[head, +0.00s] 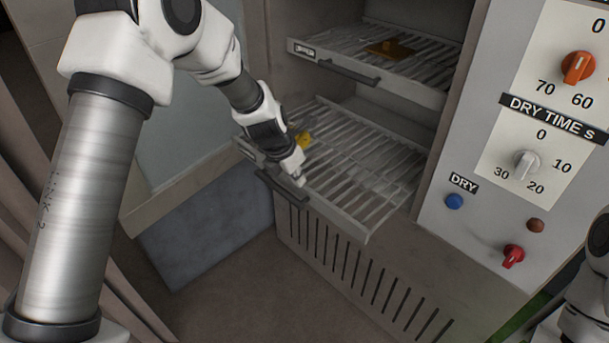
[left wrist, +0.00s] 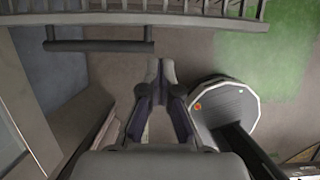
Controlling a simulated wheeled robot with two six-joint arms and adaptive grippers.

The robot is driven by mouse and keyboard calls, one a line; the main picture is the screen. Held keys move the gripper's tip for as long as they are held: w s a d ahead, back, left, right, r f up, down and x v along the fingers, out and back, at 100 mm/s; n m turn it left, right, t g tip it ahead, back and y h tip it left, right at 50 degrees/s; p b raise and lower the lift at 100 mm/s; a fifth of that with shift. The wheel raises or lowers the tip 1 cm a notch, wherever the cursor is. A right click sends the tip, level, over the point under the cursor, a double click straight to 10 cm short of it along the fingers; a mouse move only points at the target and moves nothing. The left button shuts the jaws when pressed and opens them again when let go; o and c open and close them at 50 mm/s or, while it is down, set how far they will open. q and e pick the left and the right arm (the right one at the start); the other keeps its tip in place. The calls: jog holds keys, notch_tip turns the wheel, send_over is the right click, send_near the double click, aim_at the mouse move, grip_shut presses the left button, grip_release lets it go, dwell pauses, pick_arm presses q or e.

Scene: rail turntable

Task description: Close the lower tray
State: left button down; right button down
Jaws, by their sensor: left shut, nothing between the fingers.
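The lower tray (head: 345,219), a wire rack with a pale front rim, is pulled out of the cabinet. Its dark bar handle (head: 272,186) is on the front. A yellow piece shows on the tray, partly behind my arm. My left gripper (head: 300,181) is shut and empty at the tray's front, near the handle's right end. In the left wrist view, the tray (left wrist: 200,20) crosses the top, with the handle (left wrist: 98,46) at upper left. The shut fingertips (left wrist: 160,68) are just right of the handle's end and look apart from it. My right gripper is not in view.
An upper tray (head: 335,66) with an orange-brown piece (head: 390,48) is also out, above the lower one. A control panel (head: 520,190) with knobs and buttons stands to the right. A vented panel (head: 370,275) is below. The floor in front is clear.

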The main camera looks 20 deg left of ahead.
aim_at(309, 197)
pick_arm(q)
jog(key=b+x, duration=0.2)
jog(key=x, duration=0.7)
jog(key=shift+f+b, duration=0.3)
jog(key=shift+w+d+f, duration=0.15)
jog(key=shift+w+f, duration=0.05)
jog(key=shift+f, duration=0.2)
